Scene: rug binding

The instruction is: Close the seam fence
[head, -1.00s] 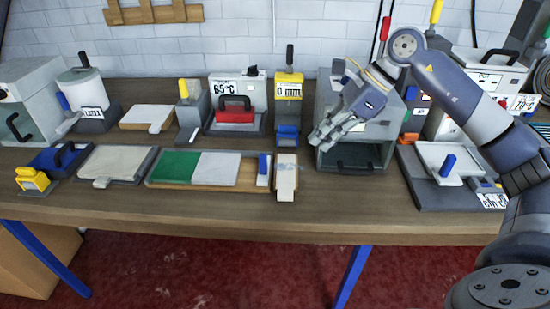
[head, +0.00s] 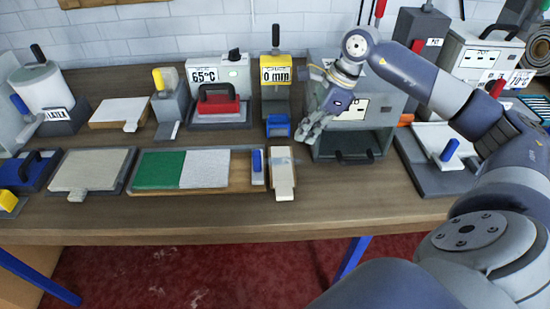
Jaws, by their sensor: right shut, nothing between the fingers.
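A wooden tray (head: 243,184) holds a green rug piece (head: 160,169) and a light grey rug piece (head: 205,168), lying edge to edge. At the tray's right end stands an upright blue handle (head: 257,160) on a pale bar; I cannot tell whether this is the seam fence. There is a gap of bare wood between the grey piece and the bar. My right gripper (head: 308,136) is shut and empty. It hangs at the left front edge of a grey open-fronted box (head: 385,107), to the right of and behind the tray. My left gripper is not in view.
A small board with a pale strip (head: 283,179) lies right of the tray. The front strip of the table (head: 200,216) is clear.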

